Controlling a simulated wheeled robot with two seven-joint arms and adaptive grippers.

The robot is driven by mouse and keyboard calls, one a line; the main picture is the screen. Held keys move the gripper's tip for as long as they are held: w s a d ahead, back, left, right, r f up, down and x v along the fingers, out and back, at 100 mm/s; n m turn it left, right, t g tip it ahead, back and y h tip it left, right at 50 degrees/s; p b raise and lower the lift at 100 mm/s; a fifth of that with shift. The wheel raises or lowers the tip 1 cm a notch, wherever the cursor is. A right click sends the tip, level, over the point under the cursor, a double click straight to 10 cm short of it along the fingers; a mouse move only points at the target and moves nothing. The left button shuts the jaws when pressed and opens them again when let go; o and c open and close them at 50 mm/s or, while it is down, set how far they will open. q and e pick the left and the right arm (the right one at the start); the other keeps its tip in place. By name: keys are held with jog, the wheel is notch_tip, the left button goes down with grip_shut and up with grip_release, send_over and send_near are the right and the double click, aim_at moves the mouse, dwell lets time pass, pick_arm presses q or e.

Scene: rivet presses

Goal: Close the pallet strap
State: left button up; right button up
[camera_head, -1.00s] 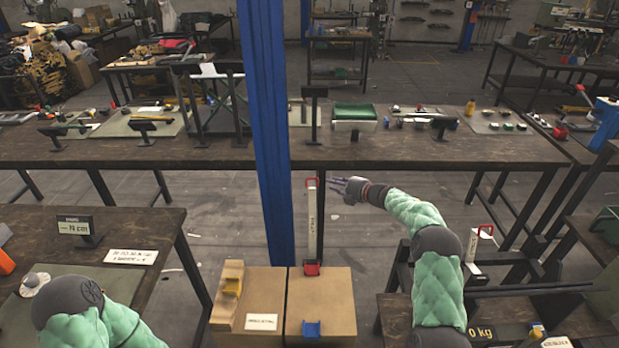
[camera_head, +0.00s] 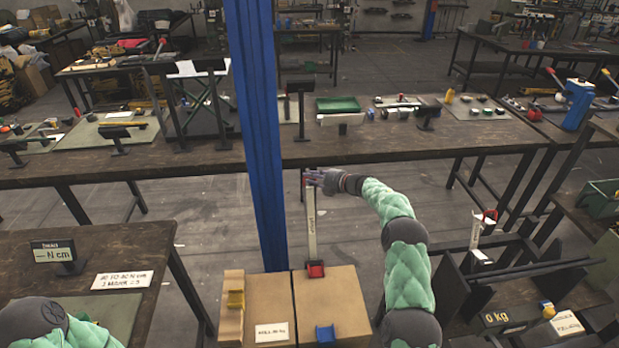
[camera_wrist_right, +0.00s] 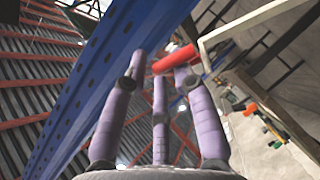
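The strap's closing part is a long white lever (camera_head: 311,228) standing almost upright behind a cardboard box (camera_head: 342,297). A red block (camera_head: 315,269) is at its foot, by the box's far edge. A blue hook (camera_head: 325,334) sits on the box's near part. My right gripper (camera_head: 312,178) is at the lever's top, where it partly hides the red handle. In the right wrist view, the red handle (camera_wrist_right: 175,60) lies across the fingertips of the right gripper (camera_wrist_right: 161,68). The fingers look spread and straight; contact is unclear. My left gripper is out of view.
A blue post (camera_head: 257,150) rises just left of the lever. A long workbench (camera_head: 390,150) stands behind.

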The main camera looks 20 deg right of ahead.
grip_shut()
jog(key=shift+s, duration=0.1)
